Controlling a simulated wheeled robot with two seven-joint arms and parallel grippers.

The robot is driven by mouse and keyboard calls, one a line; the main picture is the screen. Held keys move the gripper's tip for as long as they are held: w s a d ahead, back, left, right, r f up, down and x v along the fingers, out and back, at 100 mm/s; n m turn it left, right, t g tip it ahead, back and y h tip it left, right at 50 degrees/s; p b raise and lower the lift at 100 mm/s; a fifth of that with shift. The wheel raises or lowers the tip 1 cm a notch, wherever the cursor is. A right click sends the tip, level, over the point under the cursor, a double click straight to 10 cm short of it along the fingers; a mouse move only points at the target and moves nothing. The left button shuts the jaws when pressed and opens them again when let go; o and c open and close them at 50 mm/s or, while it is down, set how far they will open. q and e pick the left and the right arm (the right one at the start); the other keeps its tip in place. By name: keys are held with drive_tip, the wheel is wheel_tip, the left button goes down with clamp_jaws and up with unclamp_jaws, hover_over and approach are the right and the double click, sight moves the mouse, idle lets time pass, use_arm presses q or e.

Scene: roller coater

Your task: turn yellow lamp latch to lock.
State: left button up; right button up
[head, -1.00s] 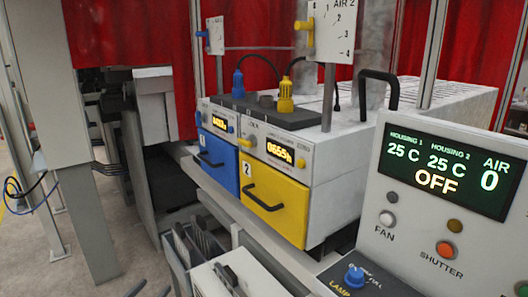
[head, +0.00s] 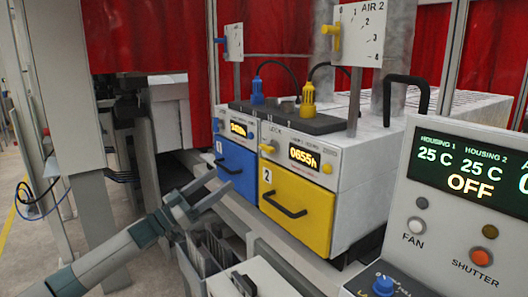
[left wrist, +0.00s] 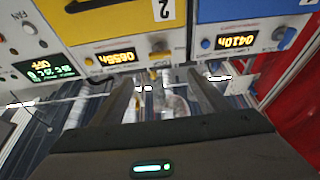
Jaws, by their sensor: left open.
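The yellow lamp latch (head: 267,148) is a small yellow knob on the grey panel above the yellow drawer (head: 296,214), left of its 0655h display. In the left wrist view, which shows the panels upside down, the yellow latch (left wrist: 160,52) lies beyond and roughly between my fingertips. My left gripper (head: 224,179) is open and empty, in front of the blue drawer (head: 236,168), lower and left of the latch. It also shows in the left wrist view (left wrist: 161,78), apart from the latch. My right gripper is not in view.
A blue knob (left wrist: 205,43) is on the neighbouring panel. Black handles (head: 284,206) stick out from the drawers. A control console (head: 450,215) stands at the right. Grey bins (head: 205,255) and a white box (head: 262,280) stand low in front.

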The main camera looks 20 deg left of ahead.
use_arm(q)
drive_tip(key=p, duration=0.3)
approach(264, 149)
drive_tip(key=p+x, duration=0.3)
drive_tip(key=x, duration=0.4)
drive_tip(key=shift+w+r, duration=0.25)
drive_tip(key=shift+w, duration=0.05)
drive_tip(key=shift+p+x, duration=0.35)
drive_tip(key=shift+x, duration=0.4)
drive_tip(key=shift+d, duration=0.1)
drive_tip(key=shift+f, duration=0.1)
drive_tip(key=c, duration=1.1)
drive_tip(key=shift+o, duration=0.3)
